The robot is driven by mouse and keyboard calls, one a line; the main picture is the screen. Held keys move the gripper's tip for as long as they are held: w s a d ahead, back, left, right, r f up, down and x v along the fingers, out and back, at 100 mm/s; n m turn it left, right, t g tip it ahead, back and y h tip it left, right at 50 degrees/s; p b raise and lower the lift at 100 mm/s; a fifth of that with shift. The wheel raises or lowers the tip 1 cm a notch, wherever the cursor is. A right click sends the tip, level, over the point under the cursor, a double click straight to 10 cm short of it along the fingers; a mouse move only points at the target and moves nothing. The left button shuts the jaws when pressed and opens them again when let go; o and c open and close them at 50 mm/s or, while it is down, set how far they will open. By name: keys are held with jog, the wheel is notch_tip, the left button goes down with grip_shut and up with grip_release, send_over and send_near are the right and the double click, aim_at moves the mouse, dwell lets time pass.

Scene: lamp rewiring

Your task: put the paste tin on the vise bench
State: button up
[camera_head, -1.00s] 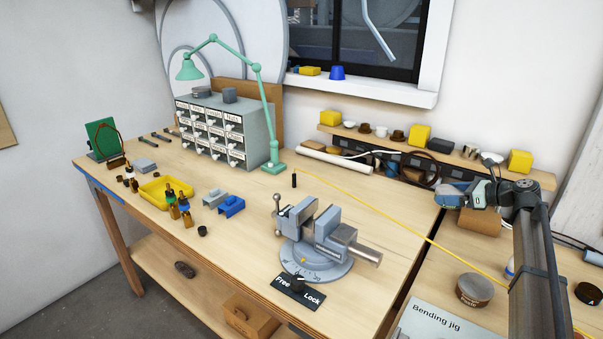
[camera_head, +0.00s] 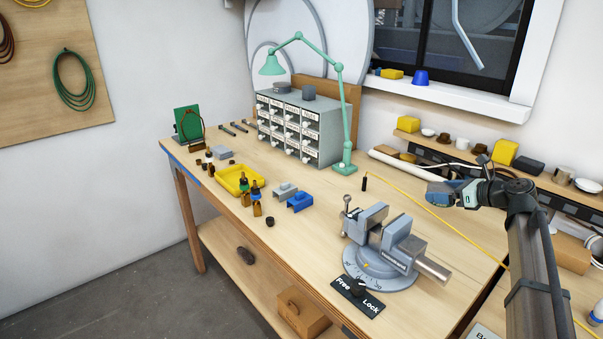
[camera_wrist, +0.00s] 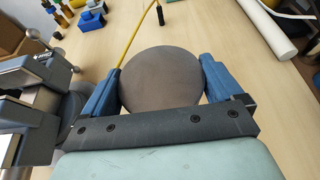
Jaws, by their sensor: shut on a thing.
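My gripper (camera_head: 436,193) hangs above the right part of the vise bench (camera_head: 318,233), behind and to the right of the grey vise (camera_head: 385,248). In the wrist view its blue fingers (camera_wrist: 161,76) are shut on the sides of a round tin (camera_wrist: 162,82) with a plain grey-brown top. No label shows on it, so I cannot tell by print that it is the paste tin. The vise also shows in the wrist view (camera_wrist: 40,110), close on the left. The tin is hard to make out in the head view, and its underside is hidden.
A yellow cable (camera_head: 425,208) with a black end (camera_head: 364,184) crosses the bench top near my gripper. A green lamp (camera_head: 345,125) and a drawer cabinet (camera_head: 302,125) stand at the back.

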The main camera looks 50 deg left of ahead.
aim_at(435, 228)
jog(key=shift+w+t, duration=0.3)
jog(key=shift+f, duration=4.95)
jog(key=shift+f, duration=0.15)
jog(key=o, duration=0.8)
jog(key=shift+r, duration=0.2)
jog(key=v, duration=1.2)
jog(key=shift+d+f, duration=0.1)
